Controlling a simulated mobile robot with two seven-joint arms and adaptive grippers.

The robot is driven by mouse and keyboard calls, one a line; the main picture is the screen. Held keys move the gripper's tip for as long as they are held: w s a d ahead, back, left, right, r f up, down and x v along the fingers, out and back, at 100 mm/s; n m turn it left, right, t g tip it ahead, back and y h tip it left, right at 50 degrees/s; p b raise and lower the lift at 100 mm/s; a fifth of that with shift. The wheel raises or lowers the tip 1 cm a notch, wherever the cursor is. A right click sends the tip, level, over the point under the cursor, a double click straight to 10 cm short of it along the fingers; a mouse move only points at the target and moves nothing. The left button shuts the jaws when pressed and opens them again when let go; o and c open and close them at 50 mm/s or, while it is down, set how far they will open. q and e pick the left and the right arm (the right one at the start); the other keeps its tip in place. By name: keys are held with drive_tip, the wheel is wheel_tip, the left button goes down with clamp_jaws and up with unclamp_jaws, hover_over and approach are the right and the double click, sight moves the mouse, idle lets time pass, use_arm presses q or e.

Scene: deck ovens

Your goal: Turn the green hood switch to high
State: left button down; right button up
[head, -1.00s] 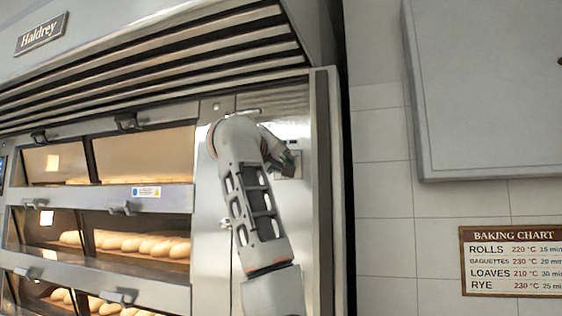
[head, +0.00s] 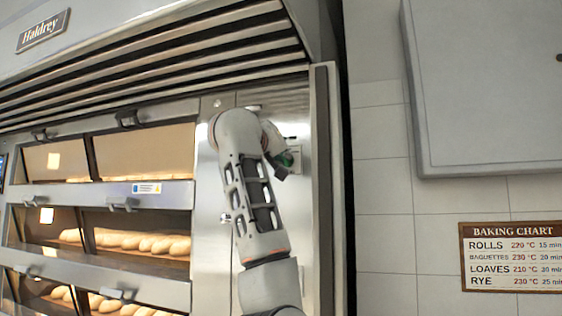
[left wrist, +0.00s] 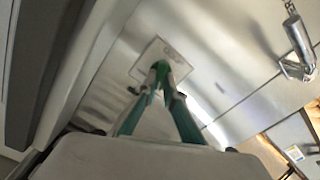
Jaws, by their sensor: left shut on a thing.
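The green hood switch (left wrist: 160,70) sits on a small pale plate (left wrist: 150,58) on the steel oven front, as the left wrist view shows. My left gripper (left wrist: 161,82) is shut on the switch, its two green-lined fingers meeting around it. In the head view the left gripper (head: 284,162) is at the right-hand steel panel, partly behind my own arm. The plate (head: 294,152) shows only in part there, and the switch is mostly hidden by the gripper. The marks on the plate are too small to read. My right gripper is in neither view.
Oven decks with bread (head: 140,243) and door handles (head: 122,204) lie left of the arm. The slatted hood (head: 150,55) overhangs above. A grey wall cabinet (head: 485,90) and a baking chart (head: 510,258) are on the tiled wall to the right.

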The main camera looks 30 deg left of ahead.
use_arm(q)
drive_tip(key=shift+d+m+b, duration=0.15)
drive_tip(key=shift+m+b, duration=0.7)
drive_tip(key=shift+m, duration=2.75)
drive_tip(key=shift+d+m+b, duration=0.1)
drive_tip(key=shift+m+b, duration=0.7)
drive_tip(key=shift+m, duration=2.8)
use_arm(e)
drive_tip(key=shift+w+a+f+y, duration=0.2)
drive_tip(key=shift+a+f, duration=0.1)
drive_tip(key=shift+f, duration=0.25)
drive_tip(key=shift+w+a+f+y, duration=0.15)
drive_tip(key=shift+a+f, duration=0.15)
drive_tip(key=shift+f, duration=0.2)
use_arm(q)
drive_tip(key=shift+m, duration=0.3)
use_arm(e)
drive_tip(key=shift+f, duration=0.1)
use_arm(q)
drive_tip(key=c, duration=2.1)
unclamp_jaws()
drive_tip(key=shift+c, duration=0.2)
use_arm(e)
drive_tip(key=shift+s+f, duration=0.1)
use_arm(q)
drive_tip(key=v, duration=1.2)
